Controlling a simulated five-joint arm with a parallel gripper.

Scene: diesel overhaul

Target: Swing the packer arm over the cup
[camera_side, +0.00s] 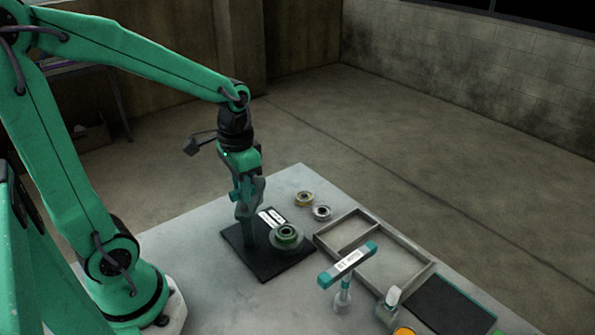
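The cup (287,232), a round green-rimmed piece on a wide grey disc, sits on a black base plate (262,268). A teal upright (247,228) rises from the left of the plate, beside the cup. It appears to be the packer's post, but its arm cannot be told apart from my gripper. My gripper (247,205) points down over the upright, left of and above the cup. The fingers overlap the teal parts, so their opening and any contact are unclear. Nothing visible covers the cup.
A brass ring (304,198) and a silver ring (321,212) lie behind the cup. A grey divided tray (405,285) stands to the right. A teal-ended labelled bar (347,263) stands on a pale foot in front. A dark mat (450,304) lies at right.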

